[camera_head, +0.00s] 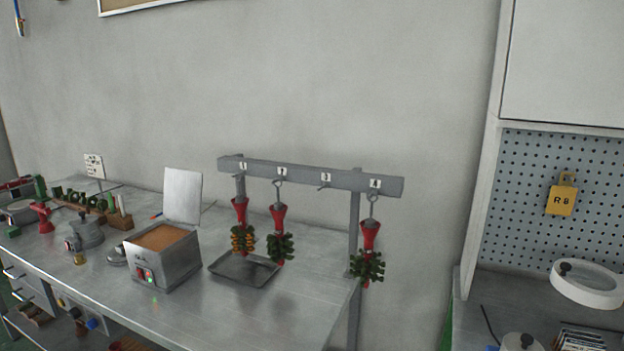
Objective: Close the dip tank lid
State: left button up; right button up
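The dip tank (165,259) is a square metal box on the bench, left of the middle of the picture. Orange-brown wax shows in its open top, and small red and green lights show on its front. Its lid (183,196) is a pale flat plate standing upright at the tank's back edge, so the tank is open. Neither of my grippers shows in the head view.
A rack rail (310,176) with numbered hooks holds red wax trees over a metal tray (244,269), right of the tank. A grey pot (88,234) stands left of it. The bench front (240,315) is clear. A pegboard cabinet (530,190) stands at the right.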

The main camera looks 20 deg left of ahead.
aim_at(182, 188)
jog(key=u, duration=1.45)
jog(key=i+j, duration=0.1)
